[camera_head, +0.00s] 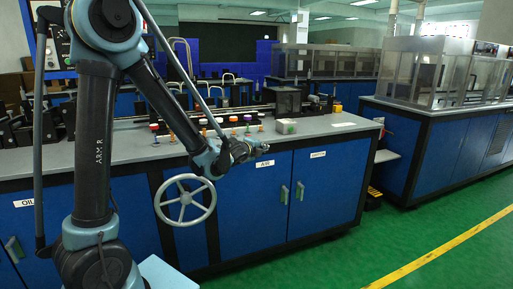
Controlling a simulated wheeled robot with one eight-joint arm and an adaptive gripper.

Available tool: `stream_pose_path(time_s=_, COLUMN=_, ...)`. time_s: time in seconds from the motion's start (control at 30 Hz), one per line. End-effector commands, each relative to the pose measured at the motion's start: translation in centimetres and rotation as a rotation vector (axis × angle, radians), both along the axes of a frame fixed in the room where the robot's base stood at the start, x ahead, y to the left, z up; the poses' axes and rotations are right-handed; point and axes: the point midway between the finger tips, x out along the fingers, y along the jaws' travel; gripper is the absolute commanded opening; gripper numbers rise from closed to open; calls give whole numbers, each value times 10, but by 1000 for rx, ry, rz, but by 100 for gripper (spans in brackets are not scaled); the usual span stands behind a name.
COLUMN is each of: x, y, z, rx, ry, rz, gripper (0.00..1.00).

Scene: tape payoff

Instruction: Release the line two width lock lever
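A grey handwheel (185,201) sticks out from the blue cabinet front (330,190). A small light box (286,126) sits on the bench. Clear-walled machines (425,75) stand on another bench at the right. The green floor (330,260) is open at front right.

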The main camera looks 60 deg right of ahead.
Motion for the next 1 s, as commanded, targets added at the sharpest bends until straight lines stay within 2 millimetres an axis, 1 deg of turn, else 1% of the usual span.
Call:
stream_pose_path(time_s=0.03, x=1, y=11, z=1, rx=1, ry=0, rz=1, gripper=0)
stream_pose_path(time_s=0.27, x=-5, y=43, z=5, rx=0, ry=1, rz=-6, gripper=0)
stream_pose_path(time_s=0.5, x=-7, y=78, z=8, rx=1, ry=-1, rz=-4, gripper=0)
stream_pose_path(time_s=0.7, x=-7, y=94, z=10, rx=0, ry=0, rz=-2, gripper=0)
stream_pose_path(time_s=0.83, x=-7, y=98, z=10, rx=0, ry=0, rz=-1, gripper=0)
stream_pose_path(time_s=1.0, x=-7, y=99, z=10, rx=0, ry=-1, rz=-1, gripper=0)
